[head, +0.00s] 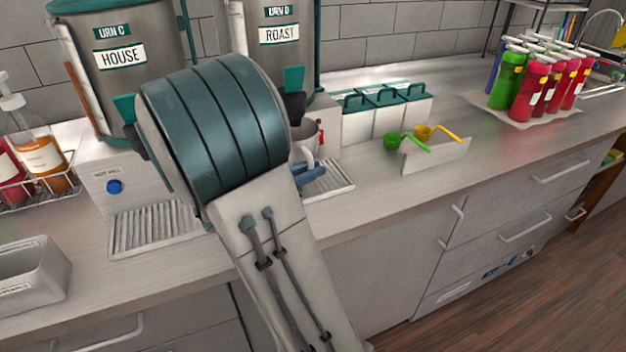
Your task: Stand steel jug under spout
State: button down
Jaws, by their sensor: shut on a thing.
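The steel jug (309,137) shows only in part, past the right edge of my arm, in front of the base of the urn labelled Roast. It looks upright, above or on the slotted drip tray (332,183); I cannot tell whether it touches the tray. My gripper (312,173), with blue fingers, is mostly hidden by my arm and is shut on the jug, at its near side. The black spout (295,106) of the Roast urn (283,55) is just above and slightly left of the jug in the picture. Their exact alignment is hidden.
The House urn (122,70) stands left with its own drip tray (155,226). Teal-lidded canisters (385,112) and a low holder (437,156) with green and yellow scoops are right of the jug. Bottles (535,82) stand farther right. The counter front between is clear.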

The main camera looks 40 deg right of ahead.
jog(key=shift+d, duration=0.35)
jog(key=shift+f, duration=1.75)
jog(key=shift+f, duration=0.15)
jog(key=c, duration=1.4)
grip_release()
jog(key=shift+c, duration=0.2)
